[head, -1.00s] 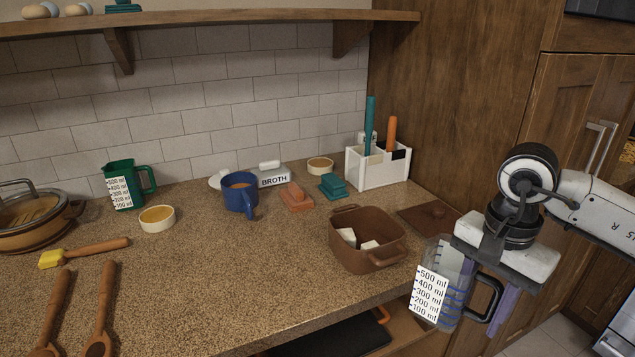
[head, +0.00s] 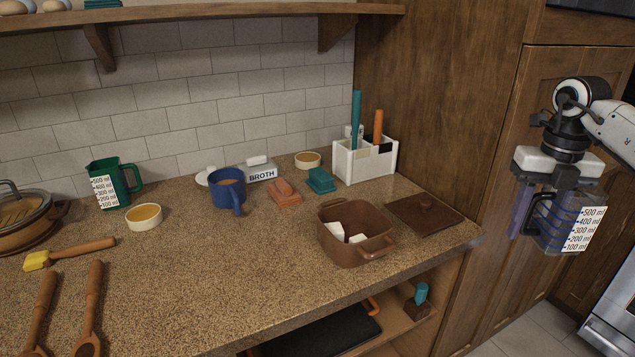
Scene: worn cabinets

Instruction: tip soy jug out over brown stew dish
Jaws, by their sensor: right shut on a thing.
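A clear jug with a white millilitre scale (head: 586,229) hangs upright in my right gripper (head: 552,186), off the counter's right end in front of the wooden cabinet. My right gripper is shut on it, with the black handle on the jug's left. What is inside the jug is hard to make out. The brown stew dish (head: 357,251) stands open at the counter's right front, with white cubes inside. The jug is well to the right of the dish. My left gripper is not in view.
A brown lid (head: 425,213) lies right of the dish. A white holder (head: 365,165) with upright handles stands behind. A blue mug (head: 228,192), broth container (head: 259,171) and green jug (head: 108,184) stand further left. A shelf (head: 180,15) overhangs the back.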

